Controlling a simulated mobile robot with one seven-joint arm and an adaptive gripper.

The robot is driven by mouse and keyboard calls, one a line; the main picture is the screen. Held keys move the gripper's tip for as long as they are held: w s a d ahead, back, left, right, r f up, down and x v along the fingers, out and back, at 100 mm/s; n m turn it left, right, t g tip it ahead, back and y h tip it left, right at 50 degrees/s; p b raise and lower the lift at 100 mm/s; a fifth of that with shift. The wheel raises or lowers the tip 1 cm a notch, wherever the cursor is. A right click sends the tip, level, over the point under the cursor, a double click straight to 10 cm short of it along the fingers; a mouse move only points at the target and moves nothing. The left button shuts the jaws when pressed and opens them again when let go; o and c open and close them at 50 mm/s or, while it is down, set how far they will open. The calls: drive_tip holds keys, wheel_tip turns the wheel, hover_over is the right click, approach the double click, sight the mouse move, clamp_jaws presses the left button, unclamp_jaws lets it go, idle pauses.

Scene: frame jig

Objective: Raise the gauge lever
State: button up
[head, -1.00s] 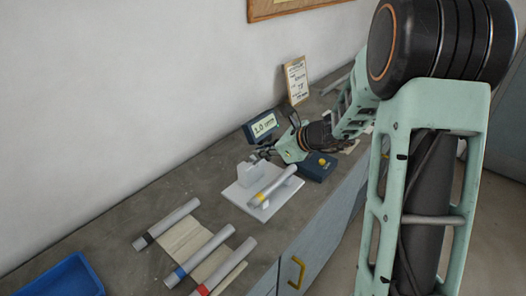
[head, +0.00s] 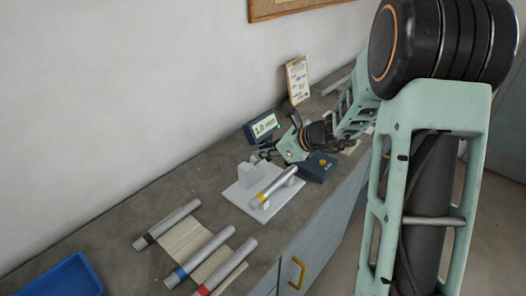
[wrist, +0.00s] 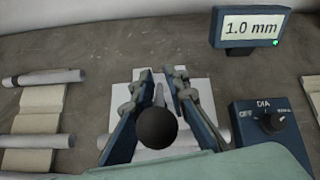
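The gauge is a white block (head: 258,174) on a white base plate (head: 239,199), with a yellow-banded grey tube (head: 275,187) lying across it. In the wrist view the gauge lever is a thin pale rod (wrist: 160,94) ending in a round black knob (wrist: 157,128). My gripper (wrist: 161,78) is open, with one finger on each side of the lever and gaps between. In the head view my gripper (head: 268,153) is just above and behind the gauge, and the lever is hidden there.
A display (head: 263,126) reading 1.0 mm stands behind. A blue control box (head: 318,168) with a knob is close on the right. Several banded tubes, including one with a blue band (head: 203,256), lie to the left near a blue tray (head: 62,281).

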drive_tip(key=shift+o, duration=1.2)
drive_tip(key=shift+w+f, duration=0.1)
drive_tip(key=shift+f, duration=0.05)
drive_tip(key=v, duration=1.2)
